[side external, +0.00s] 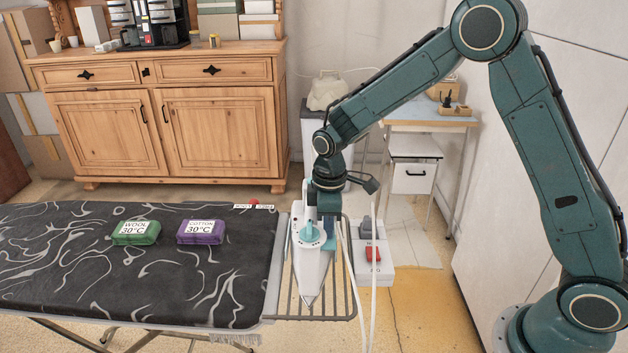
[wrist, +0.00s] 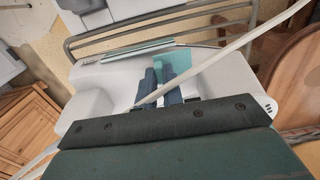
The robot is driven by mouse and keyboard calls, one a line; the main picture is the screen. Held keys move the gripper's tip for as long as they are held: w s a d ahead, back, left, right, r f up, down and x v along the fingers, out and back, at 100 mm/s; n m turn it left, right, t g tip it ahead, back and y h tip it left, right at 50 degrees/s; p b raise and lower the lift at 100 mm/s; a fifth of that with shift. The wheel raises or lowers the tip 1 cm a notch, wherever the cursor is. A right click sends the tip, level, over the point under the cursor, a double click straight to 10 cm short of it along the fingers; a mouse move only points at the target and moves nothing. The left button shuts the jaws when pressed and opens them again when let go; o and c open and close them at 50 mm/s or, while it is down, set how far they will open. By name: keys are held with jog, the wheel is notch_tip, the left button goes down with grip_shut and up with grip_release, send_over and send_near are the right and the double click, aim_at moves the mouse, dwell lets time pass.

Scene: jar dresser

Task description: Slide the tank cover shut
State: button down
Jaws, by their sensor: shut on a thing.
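The white steam iron (side external: 312,270) lies on the wire rest at the right end of the ironing board, its tip toward the front. It has a round teal dial on top. My gripper (side external: 327,222) points down at its rear part. In the wrist view the iron's white body (wrist: 92,103) is below my gripper (wrist: 158,82), whose dark blue fingers are shut on the teal tank cover (wrist: 175,62). The fingers hide part of the cover, and I cannot tell how far open it stands. A thin teal strip (wrist: 138,48) lies beside it.
A white cord (wrist: 215,58) crosses close by the fingers. Wire rest bars (side external: 346,290) surround the iron. A green WOOL block (side external: 136,233) and a purple COTTON block (side external: 201,232) lie on the board (side external: 80,270).

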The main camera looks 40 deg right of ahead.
jog(key=shift+a, duration=0.1)
jog(key=c, duration=1.5)
grip_release()
jog(key=shift+r, duration=0.1)
notch_tip(320, 180, up, 14)
jog(key=s+d+r+m+t, duration=0.35)
jog(key=s+r, duration=0.45)
jog(key=s, duration=0.5)
jog(key=s+d+f+m+t, duration=0.1)
jog(key=s+m, duration=0.4)
jog(key=s, duration=0.9)
jog(key=shift+d+t, duration=0.2)
jog(key=shift+t, duration=0.35)
